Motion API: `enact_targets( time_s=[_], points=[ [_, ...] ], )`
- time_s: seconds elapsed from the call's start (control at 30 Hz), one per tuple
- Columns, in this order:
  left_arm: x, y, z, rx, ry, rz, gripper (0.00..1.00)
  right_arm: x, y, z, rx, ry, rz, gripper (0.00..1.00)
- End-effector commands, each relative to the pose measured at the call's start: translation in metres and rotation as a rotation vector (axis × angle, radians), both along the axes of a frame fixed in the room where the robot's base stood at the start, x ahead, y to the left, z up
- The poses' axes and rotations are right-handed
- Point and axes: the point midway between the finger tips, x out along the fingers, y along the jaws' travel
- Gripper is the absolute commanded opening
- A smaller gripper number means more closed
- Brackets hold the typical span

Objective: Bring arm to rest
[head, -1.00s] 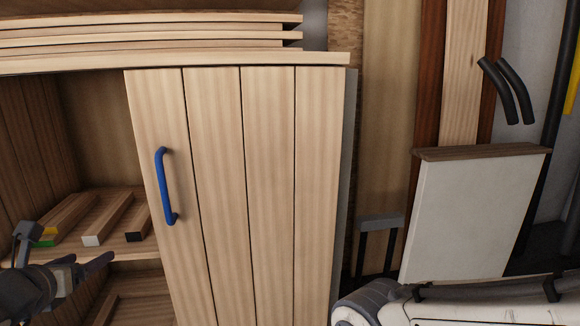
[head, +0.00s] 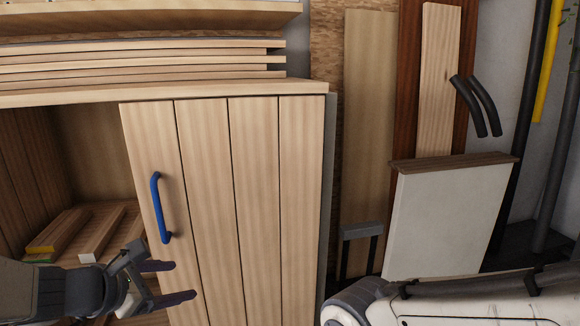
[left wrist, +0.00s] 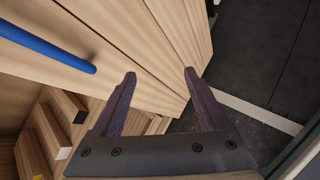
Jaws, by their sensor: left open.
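My left gripper (head: 184,280) is open and empty, in front of the lower part of the cabinet door (head: 205,200) in the head view. In the left wrist view its two fingers (left wrist: 160,85) are spread with nothing between them. The door is pale wood planks with a blue handle (head: 159,208); the handle also shows in the left wrist view (left wrist: 45,45), beyond and left of the fingers. The gripper is below the handle and apart from it. My right gripper is not in view.
The open shelf (head: 85,190) left of the door holds several wooden bars, one with a yellow end (head: 42,248). A white panel (head: 450,218) stands at the right, with boards leaning behind it (head: 368,130). Dark floor (left wrist: 250,45) shows in the left wrist view.

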Motion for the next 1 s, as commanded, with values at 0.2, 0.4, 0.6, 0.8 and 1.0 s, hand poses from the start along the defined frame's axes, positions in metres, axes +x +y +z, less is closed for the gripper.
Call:
enact_targets(
  time_s=[0.2,0.4,0.6,0.8,1.0],
  points=[
    [-0.056,-0.116,0.029,0.355,-0.004,-0.757,0.77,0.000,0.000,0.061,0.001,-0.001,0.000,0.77],
    [-0.130,-0.165,0.047,0.701,-0.121,-1.481,0.77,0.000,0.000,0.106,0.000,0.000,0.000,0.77],
    [-0.171,-0.171,0.062,0.963,-0.276,-2.006,0.77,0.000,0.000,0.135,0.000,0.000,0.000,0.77],
    [-0.189,-0.168,0.080,1.156,-0.426,-2.367,0.77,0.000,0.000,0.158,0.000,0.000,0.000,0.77],
    [-0.193,-0.167,0.107,1.265,-0.514,-2.545,0.77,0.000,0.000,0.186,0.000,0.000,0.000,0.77]
  ],
)
